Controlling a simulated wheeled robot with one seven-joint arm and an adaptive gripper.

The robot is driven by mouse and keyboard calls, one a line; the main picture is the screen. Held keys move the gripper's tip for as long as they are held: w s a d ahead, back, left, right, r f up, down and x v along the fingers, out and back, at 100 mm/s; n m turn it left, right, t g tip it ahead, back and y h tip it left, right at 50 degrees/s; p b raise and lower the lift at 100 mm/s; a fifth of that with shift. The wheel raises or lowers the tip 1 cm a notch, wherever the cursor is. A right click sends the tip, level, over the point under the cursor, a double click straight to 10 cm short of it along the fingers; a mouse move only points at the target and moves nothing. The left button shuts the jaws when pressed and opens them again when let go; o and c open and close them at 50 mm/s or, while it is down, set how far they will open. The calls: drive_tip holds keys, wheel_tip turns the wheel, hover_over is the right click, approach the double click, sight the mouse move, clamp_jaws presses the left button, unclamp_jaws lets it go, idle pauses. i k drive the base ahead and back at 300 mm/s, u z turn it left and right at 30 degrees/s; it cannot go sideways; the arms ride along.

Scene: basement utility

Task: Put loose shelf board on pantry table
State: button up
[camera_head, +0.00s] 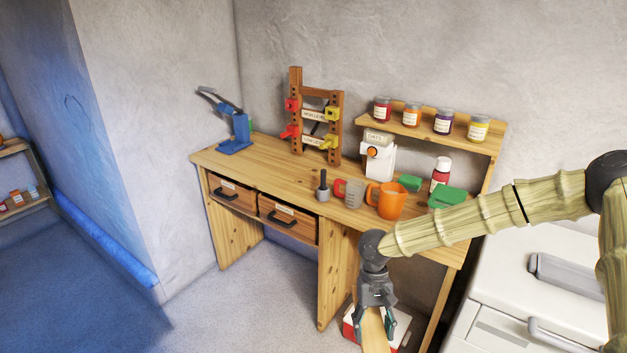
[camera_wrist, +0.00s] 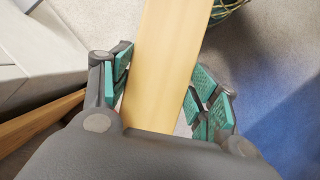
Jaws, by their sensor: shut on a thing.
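The loose shelf board (camera_head: 375,334) is a light wooden plank at the bottom of the head view, below the table's front edge. In the wrist view the board (camera_wrist: 167,62) runs lengthwise between the teal finger pads. My gripper (camera_head: 376,322) is shut on it and points down; it also shows in the wrist view (camera_wrist: 160,95). The board's lower end is cut off in the head view. The wooden pantry table (camera_head: 275,166) stands against the wall, with its top above and behind my gripper.
The tabletop holds a blue press (camera_head: 237,133), a white dispenser (camera_head: 378,160), an orange jug (camera_head: 391,203), cups and green items. Several jars stand on its raised shelf (camera_head: 430,132). A red-and-white box (camera_head: 348,325) is below. A white appliance (camera_head: 545,285) is at right.

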sight(285, 179)
drive_tip(key=u, duration=0.85)
drive_tip(key=i, duration=0.65)
drive_tip(key=z, duration=0.9)
